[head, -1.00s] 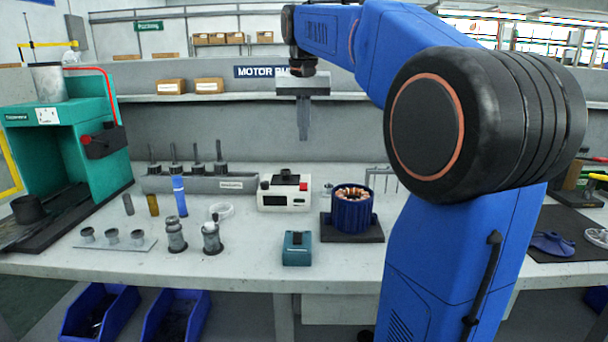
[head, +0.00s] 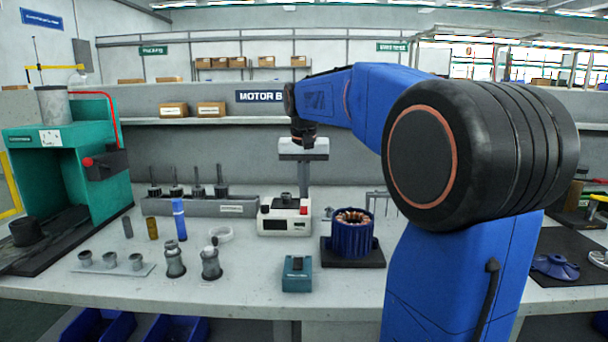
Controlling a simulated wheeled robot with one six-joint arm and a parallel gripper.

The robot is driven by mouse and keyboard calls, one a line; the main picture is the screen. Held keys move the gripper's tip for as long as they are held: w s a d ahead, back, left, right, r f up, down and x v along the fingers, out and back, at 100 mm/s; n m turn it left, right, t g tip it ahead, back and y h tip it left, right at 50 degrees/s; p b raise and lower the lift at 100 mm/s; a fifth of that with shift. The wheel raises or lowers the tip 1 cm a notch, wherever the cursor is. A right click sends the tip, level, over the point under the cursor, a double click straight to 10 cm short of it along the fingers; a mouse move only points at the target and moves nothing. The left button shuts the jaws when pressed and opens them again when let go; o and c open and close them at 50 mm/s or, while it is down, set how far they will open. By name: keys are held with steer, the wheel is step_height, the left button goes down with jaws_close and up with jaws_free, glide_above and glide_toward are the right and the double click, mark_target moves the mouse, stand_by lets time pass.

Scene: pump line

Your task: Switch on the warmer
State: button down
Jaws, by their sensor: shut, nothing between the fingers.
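A white box-shaped unit (head: 285,226) with a dark display stands mid-bench; it looks like the warmer, though I can read no label on it. It has a dark knob on top and a red button (head: 304,210) at its right end. My gripper (head: 303,194) points straight down, shut and empty. Its fingertips are at the red button or just above or behind it in the picture; I cannot tell whether they touch. No lit lamp shows on the unit.
A blue finned motor stator (head: 348,238) with copper windings stands close on the right. A small teal box (head: 297,274) is in front. A grey rack (head: 200,207) with upright tools is to the left. A green press (head: 65,165) stands at far left.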

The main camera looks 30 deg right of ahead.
mark_target(304, 208)
steer(key=shift+w+d+f, duration=0.1)
steer(key=shift+w+f, duration=0.05)
steer(key=shift+f, duration=0.7)
steer(key=shift+w+d+f, duration=0.1)
steer(key=shift+w+f, duration=0.05)
steer(key=shift+f, duration=0.65)
